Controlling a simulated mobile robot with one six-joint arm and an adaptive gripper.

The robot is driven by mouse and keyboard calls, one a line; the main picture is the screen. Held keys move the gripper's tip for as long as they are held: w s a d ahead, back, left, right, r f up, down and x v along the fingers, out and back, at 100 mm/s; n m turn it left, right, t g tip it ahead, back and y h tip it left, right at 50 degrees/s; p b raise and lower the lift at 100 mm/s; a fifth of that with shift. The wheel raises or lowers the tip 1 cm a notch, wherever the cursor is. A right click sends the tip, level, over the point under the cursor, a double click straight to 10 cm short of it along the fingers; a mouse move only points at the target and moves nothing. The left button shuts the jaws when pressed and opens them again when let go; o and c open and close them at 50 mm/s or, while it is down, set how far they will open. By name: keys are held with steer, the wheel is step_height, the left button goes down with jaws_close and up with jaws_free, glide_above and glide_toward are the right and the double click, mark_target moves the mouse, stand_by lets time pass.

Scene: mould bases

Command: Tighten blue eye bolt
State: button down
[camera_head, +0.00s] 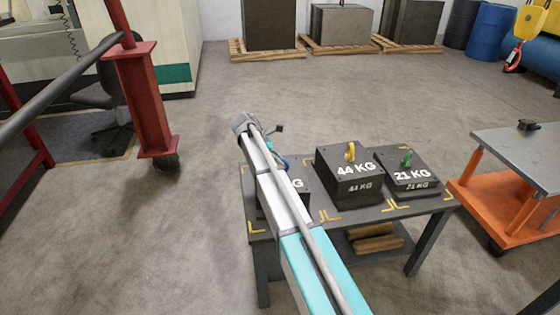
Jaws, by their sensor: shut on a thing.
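A dark block (296,199) stands at the left end of the work table, mostly hidden behind my arm; only the end of its weight label shows. A bit of blue, the blue eye bolt (284,163), shows just right of my arm above this block. My gripper (279,157) is at the blue eye bolt and shut on it. My arm hides most of the gripper and its fingertips, so the bolt's seating in the block cannot be seen.
The table (384,207) also carries a 44 KG block (345,188) with a yellow eye bolt (350,152) and a 21 KG block (421,186) with a green one (407,158). An orange cart (490,194) stands right. A red post (145,105) stands left.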

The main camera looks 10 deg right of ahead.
steer(key=shift+w+d, duration=0.1)
steer(key=shift+w, duration=0.1)
stand_by(0.3)
steer(key=c, duration=0.7)
jaws_free()
steer(key=shift+o, duration=0.6)
steer(key=shift+s, duration=0.15)
